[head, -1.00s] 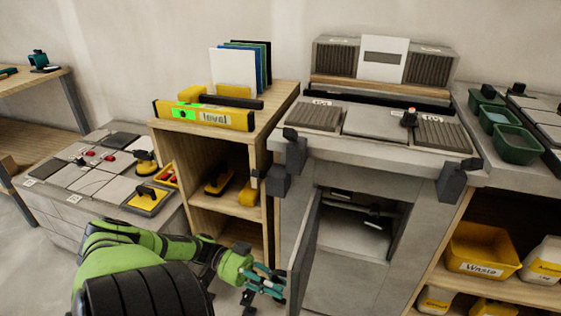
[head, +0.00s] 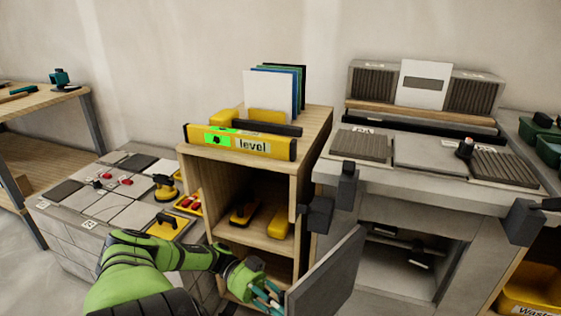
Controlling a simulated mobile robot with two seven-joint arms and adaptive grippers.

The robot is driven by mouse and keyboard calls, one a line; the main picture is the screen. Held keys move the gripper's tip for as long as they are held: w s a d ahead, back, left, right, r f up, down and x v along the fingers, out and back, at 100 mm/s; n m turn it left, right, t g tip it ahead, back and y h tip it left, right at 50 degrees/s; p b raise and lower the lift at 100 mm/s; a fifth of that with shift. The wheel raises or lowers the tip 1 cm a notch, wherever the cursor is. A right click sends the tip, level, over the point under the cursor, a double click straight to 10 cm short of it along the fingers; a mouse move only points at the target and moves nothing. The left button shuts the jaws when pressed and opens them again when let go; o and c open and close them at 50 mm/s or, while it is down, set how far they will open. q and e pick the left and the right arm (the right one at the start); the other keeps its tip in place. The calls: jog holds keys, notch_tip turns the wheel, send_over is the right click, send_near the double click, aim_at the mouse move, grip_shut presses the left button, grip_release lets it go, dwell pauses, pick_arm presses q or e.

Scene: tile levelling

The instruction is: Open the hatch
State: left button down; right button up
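The hatch (head: 328,278) is a grey door panel on the front of the grey workbench (head: 478,225). It stands swung out to the left, away from the opening (head: 395,264). Inside the opening there is a dark recess with small light and dark items too unclear to name. My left gripper (head: 268,296), with teal fingers, is at the lower middle, close against the left side of the hatch. Its fingertips are partly hidden by the hatch and the frame edge, so contact and finger opening are unclear. My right gripper is not in view.
A wooden shelf unit (head: 318,125) stands close left of the hatch and carries a yellow level (head: 240,142). Dark blocks (head: 318,216) stick out from the workbench front. A low tiled platform (head: 60,208) lies at the left. A yellow waste bin (head: 530,291) is at lower right.

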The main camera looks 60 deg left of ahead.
pick_arm(q)
jog(key=c, duration=1.1)
grip_release()
jog(key=shift+a, duration=0.1)
jog(key=v, duration=0.7)
jog(key=shift+s+a, duration=0.1)
